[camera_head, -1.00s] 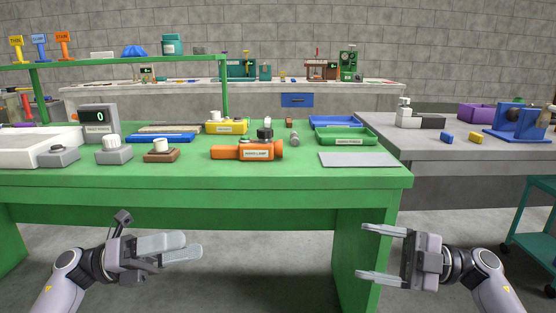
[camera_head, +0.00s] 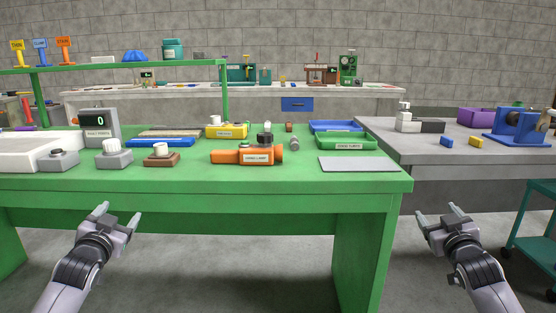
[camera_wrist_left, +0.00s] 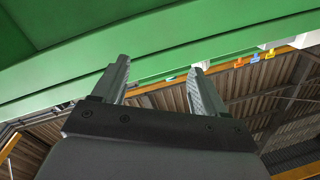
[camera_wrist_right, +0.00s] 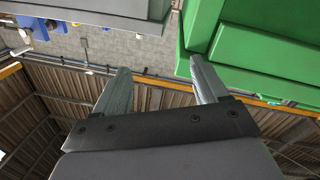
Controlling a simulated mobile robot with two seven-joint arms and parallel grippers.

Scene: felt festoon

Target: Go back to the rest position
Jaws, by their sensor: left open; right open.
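My left gripper (camera_head: 119,215) is open and empty in front of the green table, below its top, at the left of the head view. Its two fingers point away from me. In the left wrist view its fingers (camera_wrist_left: 160,80) stand apart with nothing between them, and the green table edge lies beyond. My right gripper (camera_head: 437,213) is open and empty to the right of the green table's front right leg, below the tops of both tables. In the right wrist view its fingers (camera_wrist_right: 160,82) are apart with nothing between them.
The green table (camera_head: 240,184) holds an orange lamp (camera_head: 245,156), a grey plate (camera_head: 358,164), a green tray (camera_head: 346,143) and several small devices. A grey table (camera_head: 440,155) stands at the right. A teal cart (camera_head: 532,215) is at the right edge. The floor between the grippers is clear.

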